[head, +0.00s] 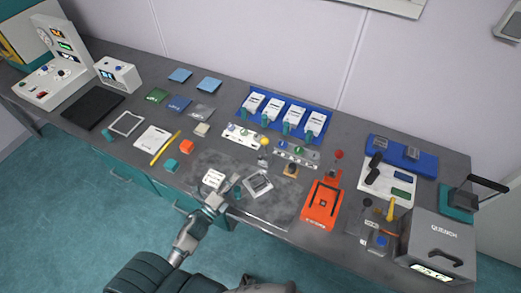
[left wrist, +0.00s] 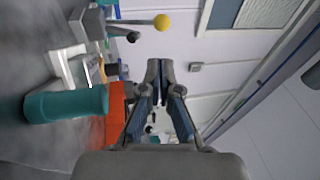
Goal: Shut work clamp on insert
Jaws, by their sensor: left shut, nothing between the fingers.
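My left gripper (head: 228,190) is over the front middle of the bench, at a small white block and a grey framed plate (head: 258,184). Its fingers (left wrist: 160,85) are together and empty in the left wrist view. A white plate with black-handled parts (head: 388,187), which looks like a clamp fixture, stands at the right, well away from the gripper. I cannot tell for certain which part is the work clamp or the insert. A lever with a yellow ball (left wrist: 162,22) shows beyond the fingers in the left wrist view. My right gripper is not in view.
An orange-red case (head: 322,207) lies right of the gripper. The grey QUENCH box (head: 437,240) stands at the front right. A blue rack (head: 285,113) is behind. A teal cylinder (left wrist: 65,104) is close in the wrist view. The bench's front edge is near my arm.

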